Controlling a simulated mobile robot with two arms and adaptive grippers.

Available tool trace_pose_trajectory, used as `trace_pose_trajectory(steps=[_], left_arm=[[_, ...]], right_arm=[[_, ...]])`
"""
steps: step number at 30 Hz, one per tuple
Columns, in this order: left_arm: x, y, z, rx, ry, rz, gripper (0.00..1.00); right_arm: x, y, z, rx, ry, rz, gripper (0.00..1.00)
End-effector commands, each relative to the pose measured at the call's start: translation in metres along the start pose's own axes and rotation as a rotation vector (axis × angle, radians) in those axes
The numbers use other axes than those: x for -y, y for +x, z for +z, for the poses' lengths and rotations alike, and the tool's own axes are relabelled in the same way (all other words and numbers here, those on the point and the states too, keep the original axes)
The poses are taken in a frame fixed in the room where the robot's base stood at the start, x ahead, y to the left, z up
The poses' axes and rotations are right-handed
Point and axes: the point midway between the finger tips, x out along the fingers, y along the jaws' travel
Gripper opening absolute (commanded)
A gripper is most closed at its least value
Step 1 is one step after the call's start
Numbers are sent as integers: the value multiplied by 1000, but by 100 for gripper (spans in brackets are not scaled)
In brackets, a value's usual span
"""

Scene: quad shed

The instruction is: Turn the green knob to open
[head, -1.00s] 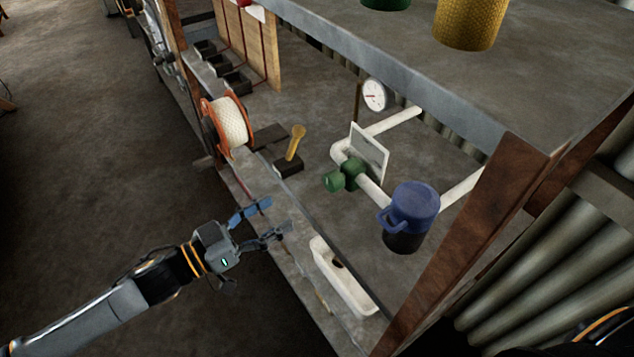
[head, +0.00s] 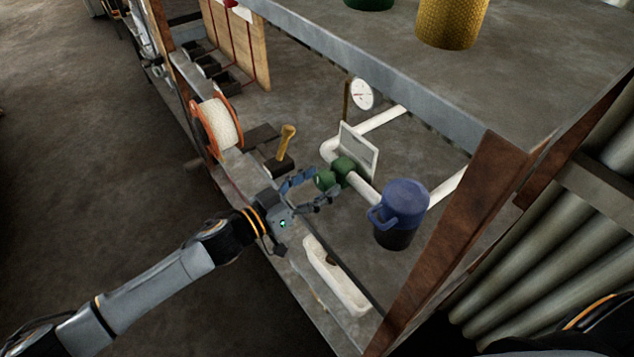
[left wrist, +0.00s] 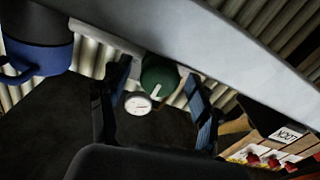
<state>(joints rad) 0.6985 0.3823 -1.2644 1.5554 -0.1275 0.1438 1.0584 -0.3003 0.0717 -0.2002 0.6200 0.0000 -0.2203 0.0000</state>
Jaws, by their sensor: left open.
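The green knob (head: 326,179) sits on a green valve body (head: 344,168) on the white pipe (head: 362,188) in the head view. In the left wrist view the round green knob (left wrist: 160,78) carries a pale pointer line and lies between my fingers. My left gripper (head: 322,187) is open, its fingertips reaching to either side of the knob. I cannot tell whether a finger touches it. My right gripper is not in view.
A blue-lidded mug (head: 402,212) stands right of the valve. A white gauge (head: 361,94) and a grey plate (head: 358,150) are behind. A yellow-handled lever (head: 286,140), a cable reel (head: 219,124) and a white tray (head: 334,272) are nearby. The upper shelf edge (head: 400,87) overhangs.

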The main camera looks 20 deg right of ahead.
Motion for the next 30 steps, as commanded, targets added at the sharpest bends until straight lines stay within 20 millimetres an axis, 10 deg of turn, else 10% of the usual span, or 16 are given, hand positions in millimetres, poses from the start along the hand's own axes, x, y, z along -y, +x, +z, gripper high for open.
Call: trace_pose_trajectory(steps=[3, 11, 30], left_arm=[[0, 0, 0, 0, 0, 0, 60], [0, 0, 0, 0, 0, 0, 9], [0, 0, 0, -7, 251, 1, 9]], right_arm=[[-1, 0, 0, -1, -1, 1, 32], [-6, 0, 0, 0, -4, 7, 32], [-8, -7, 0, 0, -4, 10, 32]])
